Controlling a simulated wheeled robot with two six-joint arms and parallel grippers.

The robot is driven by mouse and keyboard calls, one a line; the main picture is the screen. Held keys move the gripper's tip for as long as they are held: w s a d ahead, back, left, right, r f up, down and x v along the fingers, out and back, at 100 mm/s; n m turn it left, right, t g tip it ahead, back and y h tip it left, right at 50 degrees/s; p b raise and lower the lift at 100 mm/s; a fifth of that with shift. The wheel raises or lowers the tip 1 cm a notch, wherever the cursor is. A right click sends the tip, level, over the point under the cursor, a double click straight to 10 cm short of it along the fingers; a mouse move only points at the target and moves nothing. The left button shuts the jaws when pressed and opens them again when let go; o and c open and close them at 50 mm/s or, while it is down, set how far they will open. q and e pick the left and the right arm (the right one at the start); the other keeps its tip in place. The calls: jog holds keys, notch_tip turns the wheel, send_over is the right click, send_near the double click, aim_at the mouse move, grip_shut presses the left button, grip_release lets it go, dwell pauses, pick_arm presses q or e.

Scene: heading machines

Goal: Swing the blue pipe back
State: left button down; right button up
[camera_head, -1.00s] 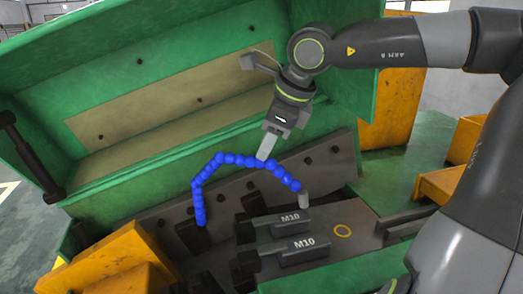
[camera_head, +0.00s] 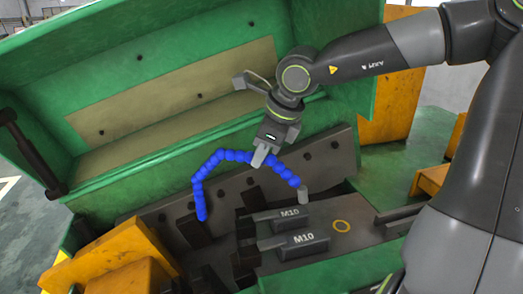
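The blue pipe (camera_head: 236,156) is a segmented, beaded hose. It arches over the machine bed from a grey fitting (camera_head: 303,195) at its right end to a free end that hangs down at the left. My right gripper (camera_head: 262,158) comes down from above and its fingers are at the upper right part of the pipe. The fingers look close together at the pipe, but whether they are closed around it is hard to tell. My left gripper does not show.
A green machine cover (camera_head: 180,50) stands open behind the pipe. Two dark blocks marked M10 (camera_head: 300,243) lie below it on the bed. Yellow-orange parts (camera_head: 125,260) stand at the lower left. My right arm fills the right side.

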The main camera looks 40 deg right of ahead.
grip_shut()
jog(key=shift+d, duration=0.1)
